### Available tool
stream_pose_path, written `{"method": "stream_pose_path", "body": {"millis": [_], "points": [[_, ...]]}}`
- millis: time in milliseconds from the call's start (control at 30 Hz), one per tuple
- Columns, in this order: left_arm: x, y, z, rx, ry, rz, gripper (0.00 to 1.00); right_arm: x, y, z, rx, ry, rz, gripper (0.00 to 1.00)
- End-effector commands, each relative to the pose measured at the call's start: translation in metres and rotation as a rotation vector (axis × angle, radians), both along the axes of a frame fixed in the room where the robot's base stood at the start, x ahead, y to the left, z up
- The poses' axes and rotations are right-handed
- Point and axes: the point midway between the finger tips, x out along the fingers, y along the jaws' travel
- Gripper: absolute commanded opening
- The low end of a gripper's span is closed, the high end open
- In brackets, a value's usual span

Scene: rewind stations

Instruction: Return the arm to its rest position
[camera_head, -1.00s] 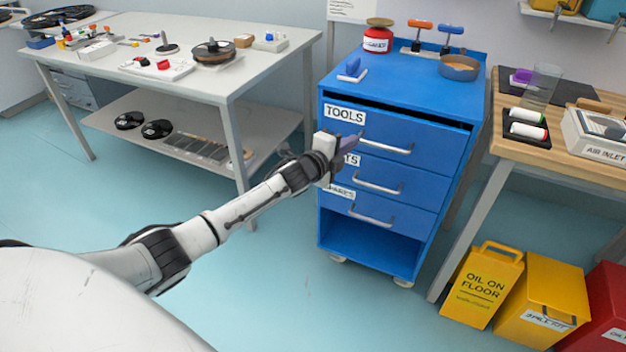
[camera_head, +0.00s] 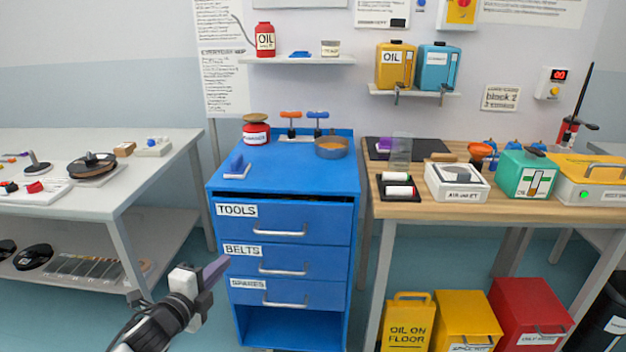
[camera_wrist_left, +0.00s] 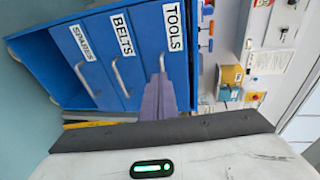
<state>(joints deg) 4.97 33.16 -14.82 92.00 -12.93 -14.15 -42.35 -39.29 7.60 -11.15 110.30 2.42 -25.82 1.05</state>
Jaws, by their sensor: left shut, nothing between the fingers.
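My left gripper (camera_head: 214,270) is shut and empty, its purple-grey fingers together, in front of the left side of the blue drawer cabinet (camera_head: 285,179). My left arm comes in from the bottom left of the head view. In the left wrist view the shut fingers (camera_wrist_left: 159,97) point toward the cabinet, in front of the drawer labelled TOOLS (camera_wrist_left: 174,40). I cannot tell from these views how near the fingertips are to the drawer fronts. The top drawer seems to stand very slightly open; the BELTS drawer (camera_head: 300,258) and the one below look closed. My right gripper is not in view.
A grey table (camera_head: 150,190) with reels stands at the left. A wooden bench (camera_head: 430,209) with an air inlet box (camera_head: 456,182) and a green case (camera_head: 526,174) stands at the right. Yellow and red bins (camera_head: 530,312) sit under it. Wall shelves (camera_head: 300,61) hang above the cabinet.

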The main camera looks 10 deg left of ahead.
Motion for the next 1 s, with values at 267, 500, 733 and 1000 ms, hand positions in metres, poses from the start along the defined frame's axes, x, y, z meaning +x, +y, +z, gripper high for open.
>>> {"method": "stream_pose_path", "body": {"millis": [267,500,733,1000], "points": [[-0.075,-0.055,-0.088,-0.374,0.197,0.064,0.0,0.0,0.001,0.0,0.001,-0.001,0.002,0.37],[-0.211,-0.126,-0.175,-0.954,0.493,0.311,0.0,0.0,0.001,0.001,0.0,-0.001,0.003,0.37],[-0.303,-0.164,-0.203,-1.309,0.655,0.562,0.0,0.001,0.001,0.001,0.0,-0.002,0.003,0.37],[-0.318,-0.169,-0.206,-1.372,0.68,0.617,0.0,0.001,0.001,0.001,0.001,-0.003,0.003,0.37]]}}
